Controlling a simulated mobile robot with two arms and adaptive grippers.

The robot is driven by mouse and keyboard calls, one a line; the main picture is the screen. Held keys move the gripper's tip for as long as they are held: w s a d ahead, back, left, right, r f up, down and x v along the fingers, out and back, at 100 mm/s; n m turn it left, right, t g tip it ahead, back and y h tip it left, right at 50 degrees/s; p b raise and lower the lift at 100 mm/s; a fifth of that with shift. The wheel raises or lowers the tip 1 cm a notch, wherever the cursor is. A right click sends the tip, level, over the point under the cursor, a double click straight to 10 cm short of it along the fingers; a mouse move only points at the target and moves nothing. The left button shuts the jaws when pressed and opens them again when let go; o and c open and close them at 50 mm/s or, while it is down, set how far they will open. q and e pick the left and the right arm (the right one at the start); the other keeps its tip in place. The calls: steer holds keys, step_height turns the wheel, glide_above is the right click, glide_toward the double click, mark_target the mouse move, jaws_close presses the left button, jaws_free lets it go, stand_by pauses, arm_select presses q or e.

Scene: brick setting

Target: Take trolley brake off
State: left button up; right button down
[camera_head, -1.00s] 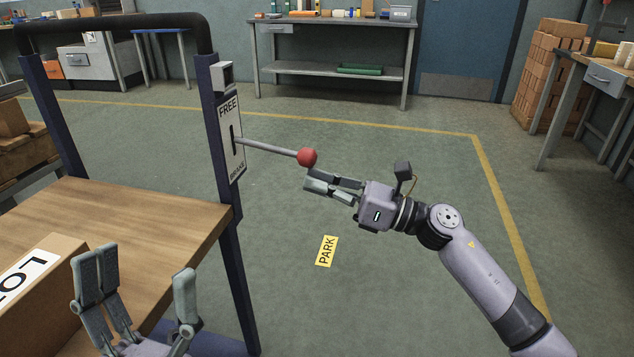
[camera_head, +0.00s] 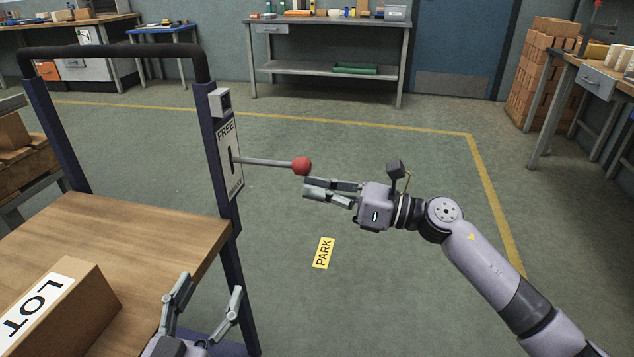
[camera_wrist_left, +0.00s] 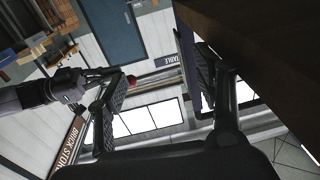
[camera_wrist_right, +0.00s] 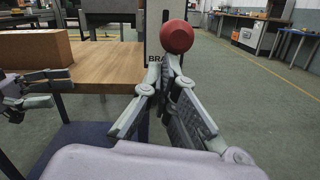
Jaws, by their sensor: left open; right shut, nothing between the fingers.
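The trolley's brake lever (camera_head: 268,162) sticks out from a slot in a white plate (camera_head: 229,168) marked FREE at the top and BRAKE at the bottom. It is close to level, near the middle of the slot. Its red knob (camera_head: 302,166) also shows in the right wrist view (camera_wrist_right: 176,37) and the left wrist view (camera_wrist_left: 131,80). My right gripper (camera_head: 308,188) is shut and empty, with its fingertips just under the knob; contact is hard to tell. My left gripper (camera_head: 211,283) is open and empty by the trolley deck's near edge.
The trolley's wooden deck (camera_head: 150,225) carries a cardboard box (camera_head: 88,312) labelled LOT. A yellow PARK label (camera_head: 323,253) lies on the floor. A workbench (camera_head: 330,57) stands at the back, bricks (camera_head: 540,75) at back right. The floor right of the trolley is clear.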

mark_target(306, 170)
step_height(306, 170, up, 4)
steer(key=h+p, duration=0.3)
steer(key=p, duration=0.7)
steer(key=shift+d+r+g+p, duration=0.1)
steer(key=shift+d+g+p, duration=0.05)
steer(key=shift+g+p, duration=0.25)
arm_select(q)
steer(key=s+a+f+g+y, duration=0.1)
steer(key=s+f+g, duration=0.4)
steer(key=f, duration=0.7)
steer(key=s+a+f+g+y+p, duration=0.1)
steer(key=s+a+f+g, duration=0.2)
steer(key=f, duration=1)
steer(key=s+a+f+g+y+p, duration=0.1)
steer(key=s+a+f+g+y, duration=0.1)
steer(key=s+f+g, duration=0.6)
steer(key=shift+s+a+f+n, duration=0.5)
steer(key=shift+s+f, duration=0.8)
steer(key=shift+f, duration=1.25)
arm_select(e)
steer(key=shift+w+a+r, duration=0.1)
steer(key=shift+r, duration=0.7)
steer(key=shift+w+a+r, duration=0.1)
steer(key=shift+r, duration=0.7)
steer(key=shift+f, duration=0.1)
